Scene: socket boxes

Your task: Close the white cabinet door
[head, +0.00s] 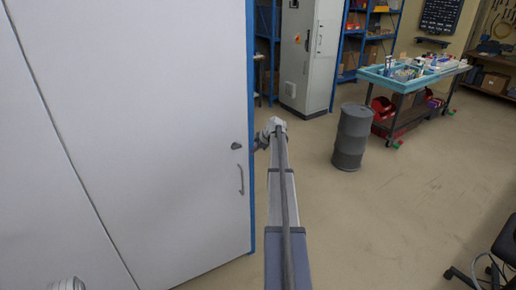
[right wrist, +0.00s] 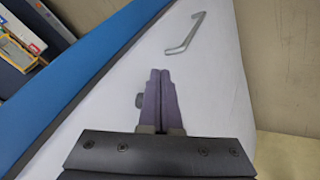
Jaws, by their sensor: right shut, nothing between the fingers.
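I cannot tell whether the fingers touch the panel.
A grey drum (head: 352,137) and a workbench with a blue-topped tray (head: 400,83) stand to the right. A grey cabinet (head: 308,55) and blue shelves are behind. A dark chair (head: 505,245) is at lower right. The middle floor is clear.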

